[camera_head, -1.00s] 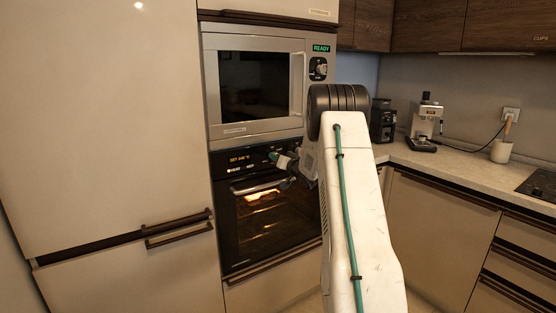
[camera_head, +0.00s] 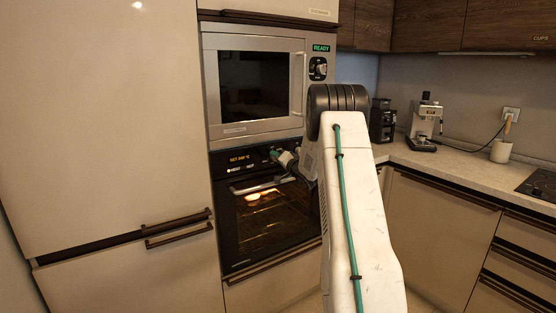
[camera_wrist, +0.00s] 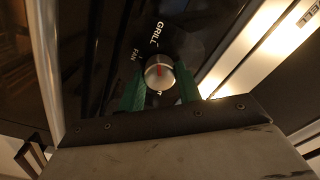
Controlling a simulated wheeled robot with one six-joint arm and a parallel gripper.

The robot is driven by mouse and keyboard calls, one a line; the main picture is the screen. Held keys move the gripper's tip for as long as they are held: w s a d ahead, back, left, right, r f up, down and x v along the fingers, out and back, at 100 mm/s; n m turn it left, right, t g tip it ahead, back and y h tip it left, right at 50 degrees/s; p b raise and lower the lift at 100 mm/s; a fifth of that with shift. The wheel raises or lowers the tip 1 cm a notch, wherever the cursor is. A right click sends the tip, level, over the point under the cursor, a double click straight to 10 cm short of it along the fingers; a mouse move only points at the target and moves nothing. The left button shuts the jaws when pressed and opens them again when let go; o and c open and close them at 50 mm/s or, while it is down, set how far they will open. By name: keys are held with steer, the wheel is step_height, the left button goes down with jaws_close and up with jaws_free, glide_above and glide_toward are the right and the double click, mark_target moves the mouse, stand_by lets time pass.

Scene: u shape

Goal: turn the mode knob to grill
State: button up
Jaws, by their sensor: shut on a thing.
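The mode knob (camera_wrist: 160,74), silver with a red mark on its face, is on the black oven panel in the wrist view. The word GRILL (camera_wrist: 153,36) is printed above it in that picture and FAN (camera_wrist: 135,58) to its upper left. Another label at its lower right is partly hidden. The red mark looks close to upright in the picture; its exact setting is hard to tell. My gripper (camera_wrist: 160,84) has a green finger on each side of the knob and is shut on it. In the head view my gripper (camera_head: 276,155) is at the oven panel.
The oven door (camera_head: 265,222) with its bar handle is below the panel, lit inside. A microwave (camera_head: 255,85) showing READY is above. A counter (camera_head: 450,165) with a coffee machine (camera_head: 424,125) is to the right. A tall cabinet (camera_head: 100,120) stands left.

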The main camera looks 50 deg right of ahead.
steer(key=shift+f, duration=0.2)
steer(key=o, duration=1)
steer(key=shift+r, duration=0.1)
steer(key=shift+s, duration=0.1)
steer(key=v, duration=0.7)
steer(key=shift+s, duration=0.35)
steer(key=shift+a, duration=0.1)
